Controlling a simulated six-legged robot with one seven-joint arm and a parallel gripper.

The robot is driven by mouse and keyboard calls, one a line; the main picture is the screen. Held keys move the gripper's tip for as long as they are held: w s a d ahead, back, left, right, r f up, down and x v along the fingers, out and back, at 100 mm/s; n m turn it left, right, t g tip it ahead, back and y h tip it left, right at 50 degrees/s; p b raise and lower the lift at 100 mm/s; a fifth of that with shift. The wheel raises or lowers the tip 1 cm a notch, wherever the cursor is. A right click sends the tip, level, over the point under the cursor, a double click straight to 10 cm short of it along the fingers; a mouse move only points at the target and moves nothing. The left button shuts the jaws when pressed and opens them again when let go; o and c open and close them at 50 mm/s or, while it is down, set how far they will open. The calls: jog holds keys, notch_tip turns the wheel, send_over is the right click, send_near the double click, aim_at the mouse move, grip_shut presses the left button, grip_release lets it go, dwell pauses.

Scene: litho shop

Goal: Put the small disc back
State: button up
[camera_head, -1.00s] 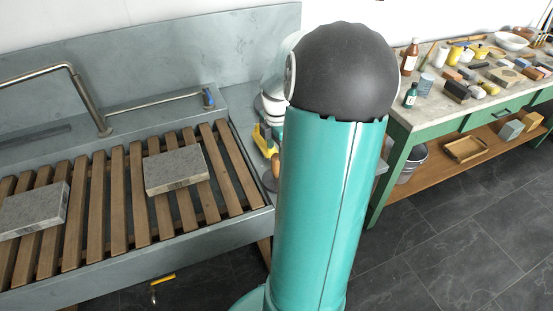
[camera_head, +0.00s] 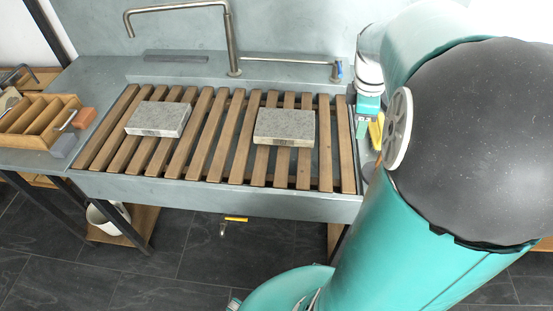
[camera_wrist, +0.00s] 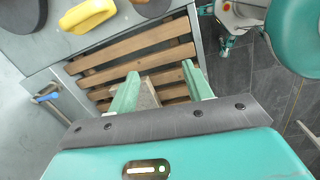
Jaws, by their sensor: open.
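My gripper (camera_wrist: 160,70) is open and empty in the wrist view, with its two pale green fingers spread above the wooden slats of the sink. Two dark round pieces, one at the top left (camera_wrist: 22,14) and one at the top middle (camera_wrist: 152,8), are cut off by the picture's top edge. I cannot tell which, if either, is the small disc. Both lie on the grey ledge beside the slats, apart from my fingers. In the head view my arm hides most of that ledge, and I cannot make out a disc there.
A yellow piece (camera_wrist: 88,15) lies between the dark round pieces. Two grey stone slabs, left (camera_head: 158,118) and right (camera_head: 285,126), rest on the slatted sink (camera_head: 226,150). A tall tap (camera_head: 231,45) stands behind. A wooden rack (camera_head: 38,120) sits at the left.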

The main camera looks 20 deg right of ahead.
jog(key=s+a+r+m+t, duration=0.1)
jog(key=s+a+m, duration=0.1)
jog(key=a, duration=0.6)
jog(key=s+a+r+m+t+y, duration=0.1)
jog(key=s+a+r+m+t, duration=0.1)
jog(key=a+m, duration=0.3)
jog(key=s+a+r+m+t, duration=0.2)
jog(key=s+a+m, duration=0.1)
jog(key=a, duration=1)
jog(key=shift+a, duration=0.15)
jog(key=shift+r, duration=0.1)
jog(key=shift+s, duration=0.15)
